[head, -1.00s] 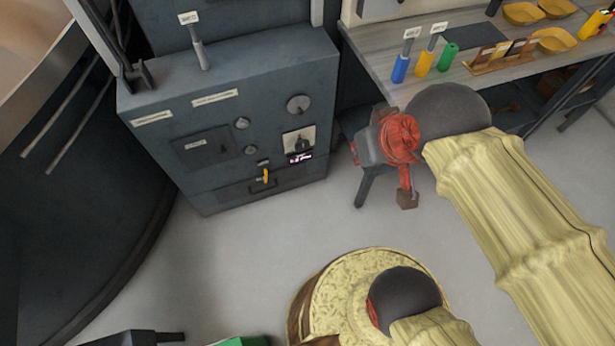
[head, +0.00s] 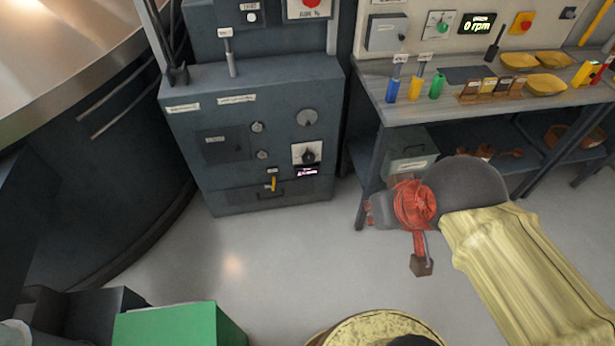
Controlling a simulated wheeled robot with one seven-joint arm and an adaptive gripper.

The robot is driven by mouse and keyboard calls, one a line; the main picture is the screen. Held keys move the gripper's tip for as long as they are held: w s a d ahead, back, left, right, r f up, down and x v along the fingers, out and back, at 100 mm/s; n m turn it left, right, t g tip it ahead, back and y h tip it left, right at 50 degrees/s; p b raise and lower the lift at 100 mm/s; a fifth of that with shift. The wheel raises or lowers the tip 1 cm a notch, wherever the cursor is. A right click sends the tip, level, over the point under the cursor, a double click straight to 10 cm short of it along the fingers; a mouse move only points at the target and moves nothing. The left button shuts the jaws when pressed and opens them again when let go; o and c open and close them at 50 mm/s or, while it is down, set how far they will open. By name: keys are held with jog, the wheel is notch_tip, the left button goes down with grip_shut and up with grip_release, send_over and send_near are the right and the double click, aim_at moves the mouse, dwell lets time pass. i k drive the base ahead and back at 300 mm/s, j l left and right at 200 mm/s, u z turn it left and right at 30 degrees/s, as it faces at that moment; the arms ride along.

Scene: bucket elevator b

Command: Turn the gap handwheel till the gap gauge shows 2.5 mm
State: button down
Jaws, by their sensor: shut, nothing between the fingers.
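A dark grey machine cabinet (head: 260,90) stands left of centre in the head view. A round grey wheel or dial (head: 307,117) is at the upper right of its front. Below it, a black knob sits on a white plate (head: 306,153), with a small dark display (head: 307,171) under that. The display's digits are too small to read, and I cannot tell for certain which of these is the gap handwheel. My gripper (head: 422,265) hangs shut and empty over the floor, to the right of the cabinet and apart from it.
A workbench (head: 445,103) on the right holds coloured cylinders and yellow trays (head: 519,61). A yellow lever (head: 273,183) is low on the cabinet. A green box (head: 175,328) is at the lower left. The floor (head: 270,260) before the cabinet is clear.

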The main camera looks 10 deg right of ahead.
aim_at(308, 156)
jog(key=i+l, duration=0.25)
jog(key=l, duration=0.15)
jog(key=i+l, duration=0.25)
jog(key=l, duration=0.15)
jog(key=i+l+u, duration=0.1)
jog(key=i+l, duration=0.45)
jog(key=l, duration=0.2)
jog(key=i+l, duration=0.2)
jog(key=l, duration=0.2)
jog(key=i+u, duration=0.05)
